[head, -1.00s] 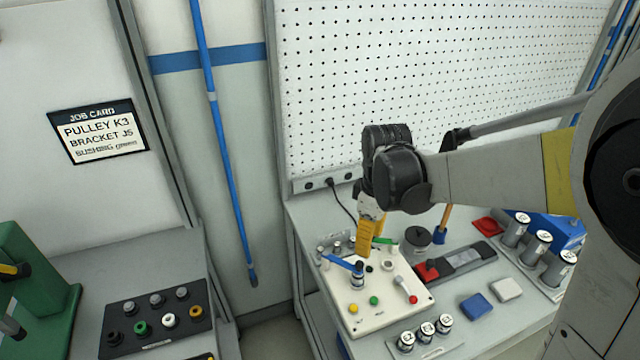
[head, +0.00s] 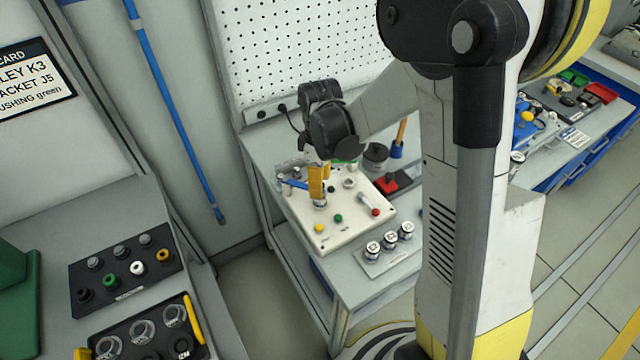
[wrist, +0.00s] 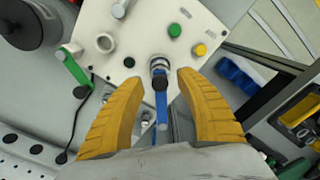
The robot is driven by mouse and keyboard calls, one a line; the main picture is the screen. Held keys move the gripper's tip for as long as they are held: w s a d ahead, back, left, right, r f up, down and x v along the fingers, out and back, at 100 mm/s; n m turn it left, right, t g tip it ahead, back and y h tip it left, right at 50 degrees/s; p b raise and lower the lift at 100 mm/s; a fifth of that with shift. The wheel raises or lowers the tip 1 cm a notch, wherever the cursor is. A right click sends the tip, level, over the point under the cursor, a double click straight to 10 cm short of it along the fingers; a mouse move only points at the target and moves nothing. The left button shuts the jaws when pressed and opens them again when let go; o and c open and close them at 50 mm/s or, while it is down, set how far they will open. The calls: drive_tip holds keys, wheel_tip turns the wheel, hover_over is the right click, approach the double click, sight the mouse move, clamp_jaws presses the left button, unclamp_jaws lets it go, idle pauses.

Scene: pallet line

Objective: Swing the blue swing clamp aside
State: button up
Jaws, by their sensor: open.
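The blue swing clamp (wrist: 161,105) sits on the white fixture plate (wrist: 140,35). Its metal post stands between my fingers in the wrist view, and its blue arm runs back toward my palm. In the head view the blue arm (head: 295,184) shows to the left of my yellow fingers. My gripper (wrist: 168,82) is open, with one finger on each side of the clamp and a gap to each. In the head view my gripper (head: 318,195) is low over the plate.
The plate also has a green button (wrist: 174,30), a yellow button (wrist: 199,50), a red-tipped lever (head: 370,205) and a pale ring (wrist: 105,43). Several metal cylinders (head: 388,240) stand in front. A dark round weight (head: 376,155) and a pegboard (head: 300,50) are behind.

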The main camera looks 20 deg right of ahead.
clamp_jaws()
drive_tip(key=shift+w+d+n+b, duration=0.25)
drive_tip(key=shift+w+d+n, duration=0.2)
drive_tip(key=shift+w+n, duration=0.35)
drive_tip(key=shift+w+d+n+b, duration=0.2)
drive_tip(key=shift+w+d+n, duration=0.3)
drive_tip(key=shift+n, duration=0.5)
drive_tip(key=w+n, duration=0.2)
drive_tip(key=shift+w+d+n, duration=0.15)
drive_tip(key=shift+d+n, duration=0.1)
drive_tip(key=shift+n, duration=0.05)
drive_tip(key=w+n, duration=0.3)
drive_tip(key=shift+n+b, duration=0.3)
drive_tip(key=shift+b, duration=0.1)
drive_tip(key=shift+w+a+n, duration=0.2)
drive_tip(key=shift+w+n, duration=0.9)
drive_tip(key=shift+n, duration=0.3)
